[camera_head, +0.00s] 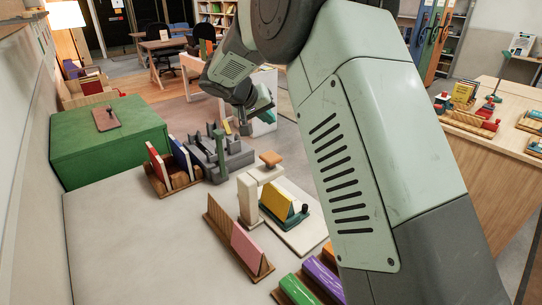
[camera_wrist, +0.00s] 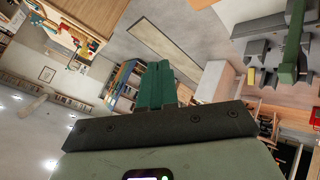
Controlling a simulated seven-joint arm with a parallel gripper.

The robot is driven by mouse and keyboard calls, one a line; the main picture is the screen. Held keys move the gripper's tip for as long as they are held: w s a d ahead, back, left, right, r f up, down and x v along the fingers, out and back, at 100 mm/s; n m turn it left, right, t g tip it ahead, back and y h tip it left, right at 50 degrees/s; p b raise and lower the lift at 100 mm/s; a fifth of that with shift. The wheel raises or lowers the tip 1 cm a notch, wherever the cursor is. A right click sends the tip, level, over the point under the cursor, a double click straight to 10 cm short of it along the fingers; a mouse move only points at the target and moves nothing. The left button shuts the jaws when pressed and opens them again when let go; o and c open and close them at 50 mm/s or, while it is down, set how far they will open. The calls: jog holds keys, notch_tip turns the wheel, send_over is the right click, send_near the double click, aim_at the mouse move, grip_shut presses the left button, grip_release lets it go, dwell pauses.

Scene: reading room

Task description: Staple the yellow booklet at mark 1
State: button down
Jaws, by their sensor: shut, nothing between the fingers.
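The yellow booklet (camera_head: 284,204) sits tilted like a tent in a teal and wooden holder (camera_head: 276,218) on a pale base plate. A grey machine (camera_head: 218,160) stands behind, also at the upper right of the wrist view (camera_wrist: 285,48). My gripper (camera_head: 262,108) is raised beyond the table items, apart from the booklet. Its teal fingers (camera_wrist: 155,84) are shut and empty. No mark 1 is readable.
A wooden rack (camera_head: 158,184) holds red, white and blue booklets. A pink booklet (camera_head: 246,245) stands in another rack (camera_head: 218,222). Green (camera_head: 298,290) and purple (camera_head: 324,278) items lie in front. A green box (camera_head: 108,145) is at left. The grey tabletop (camera_head: 130,240) is clear at front left.

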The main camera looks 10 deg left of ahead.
send_near(271, 155)
jog(key=shift+w+d+f, duration=0.4)
jog(key=shift+w+d, duration=0.1)
jog(key=shift+w, duration=0.35)
jog(key=shift+w+d+f, duration=0.4)
jog(key=shift+w+d, duration=0.15)
jog(key=shift+w, duration=0.25)
jog(key=shift+w+d+f, duration=0.4)
jog(key=shift+w+d, duration=0.1)
jog(key=shift+w, duration=0.35)
jog(key=shift+f, duration=0.15)
jog(key=shift+f, duration=0.3)
jog(key=shift+f, duration=1.25)
dwell(1.3)
jog(key=shift+r, duration=1.65)
jog(key=shift+r, duration=2.55)
